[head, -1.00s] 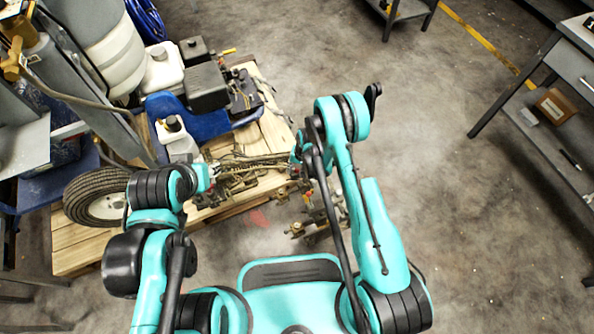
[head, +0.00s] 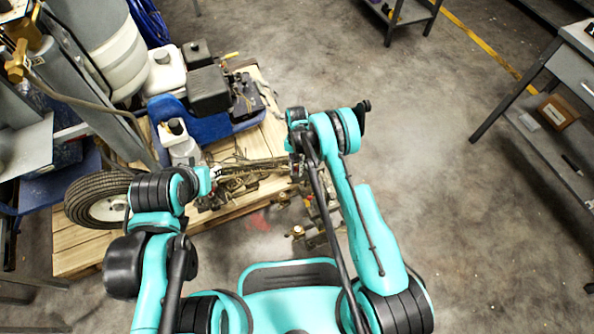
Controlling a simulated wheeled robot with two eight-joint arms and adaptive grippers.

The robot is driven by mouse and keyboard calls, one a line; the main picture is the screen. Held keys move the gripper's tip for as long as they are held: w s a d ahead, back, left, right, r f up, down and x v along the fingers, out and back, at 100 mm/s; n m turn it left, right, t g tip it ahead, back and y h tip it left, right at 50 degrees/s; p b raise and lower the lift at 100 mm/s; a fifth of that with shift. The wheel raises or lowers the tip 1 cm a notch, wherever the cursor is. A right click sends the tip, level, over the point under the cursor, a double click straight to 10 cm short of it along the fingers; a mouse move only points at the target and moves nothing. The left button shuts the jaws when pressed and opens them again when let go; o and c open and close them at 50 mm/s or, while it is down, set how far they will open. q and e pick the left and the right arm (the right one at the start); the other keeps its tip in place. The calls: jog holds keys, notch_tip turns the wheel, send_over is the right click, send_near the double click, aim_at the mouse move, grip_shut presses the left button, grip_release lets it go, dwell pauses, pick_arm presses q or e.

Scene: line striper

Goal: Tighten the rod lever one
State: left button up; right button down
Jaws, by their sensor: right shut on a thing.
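The line striper's rod assembly (head: 240,176), a cluster of brown metal bars, clamps and levers, runs along the front edge of the pallet between my grippers. My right gripper (head: 296,168) is at the right end of this assembly, mostly hidden under its own arm. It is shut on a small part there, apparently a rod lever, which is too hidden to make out. My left gripper (head: 214,173) is at the left end of the assembly, and its fingers are too small to read. Brass-coloured knobs and brackets (head: 298,232) stick out below my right gripper.
The striper's engine (head: 208,90), blue body (head: 160,108) and white jug (head: 180,150) stand on the wooden pallet (head: 75,250). A wheel (head: 98,200) is at the left. A grey shelf table (head: 535,140) stands far right. The floor between is clear.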

aim_at(296, 168)
jog(key=c, duration=1.4)
grip_release()
jog(key=shift+c, duration=0.2)
jog(key=shift+r, duration=0.1)
notch_tip(296, 168, up, 10)
jog(key=shift+f, duration=0.1)
